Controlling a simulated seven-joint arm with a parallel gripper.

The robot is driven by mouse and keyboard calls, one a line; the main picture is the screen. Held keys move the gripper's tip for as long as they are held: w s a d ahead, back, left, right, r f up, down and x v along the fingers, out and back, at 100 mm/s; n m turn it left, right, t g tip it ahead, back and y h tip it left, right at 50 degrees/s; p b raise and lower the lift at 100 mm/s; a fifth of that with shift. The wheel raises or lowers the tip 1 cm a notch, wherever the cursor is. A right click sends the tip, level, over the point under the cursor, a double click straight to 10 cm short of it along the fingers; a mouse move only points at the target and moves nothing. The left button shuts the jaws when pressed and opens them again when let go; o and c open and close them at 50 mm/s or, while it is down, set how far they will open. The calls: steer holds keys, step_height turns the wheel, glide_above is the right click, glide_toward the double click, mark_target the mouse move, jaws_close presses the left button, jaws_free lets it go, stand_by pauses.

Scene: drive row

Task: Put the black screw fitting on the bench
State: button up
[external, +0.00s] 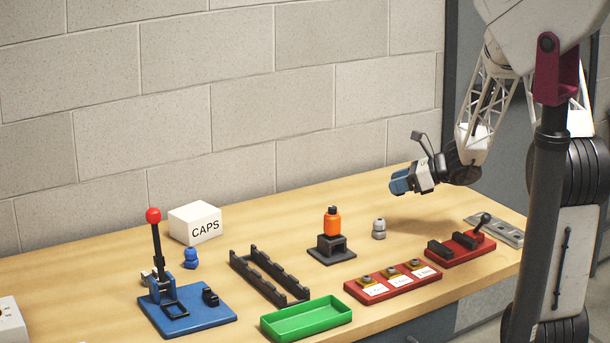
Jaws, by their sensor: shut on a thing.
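My gripper (398,183) is at the right of the external view, in the air above the back of the bench (300,232). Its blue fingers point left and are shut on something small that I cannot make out. No loose black screw fitting shows clearly on the bench. An orange bottle-shaped piece (332,223) with a black top (333,209) stands upright on a dark stand (332,248), left of and below my gripper in the picture. A grey fitting (379,229) stands on the bench below my gripper. A blue fitting (191,259) stands at the left.
A white CAPS box (195,223) is near the wall. A blue base with a red-knobbed lever (153,216), a black rack (269,273), a green tray (306,332), a red labelled tray (393,285) and a red lever base (460,249) line the bench. The back right is mostly clear.

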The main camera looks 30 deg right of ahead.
steer(key=w+a+n+g+y, duration=0.1)
steer(key=w+a, duration=0.8)
steer(key=a, duration=0.5)
steer(key=w+a+n+g+y, duration=0.1)
steer(key=w+a, duration=0.7)
steer(key=a, duration=0.5)
steer(key=shift+n+g, duration=0.6)
steer(key=shift+n, duration=0.1)
steer(key=w+a, duration=0.1)
steer(key=a, duration=0.5)
steer(key=w+a, duration=0.1)
steer(key=a, duration=0.5)
steer(key=w+a, duration=0.1)
steer(key=a, duration=0.6)
steer(key=shift+w+r, duration=0.15)
steer(key=shift+w, duration=0.1)
steer(key=n+g+y, duration=0.1)
glide_above(140, 259)
steer(key=shift+f, duration=3.15)
steer(key=shift+f, duration=1.85)
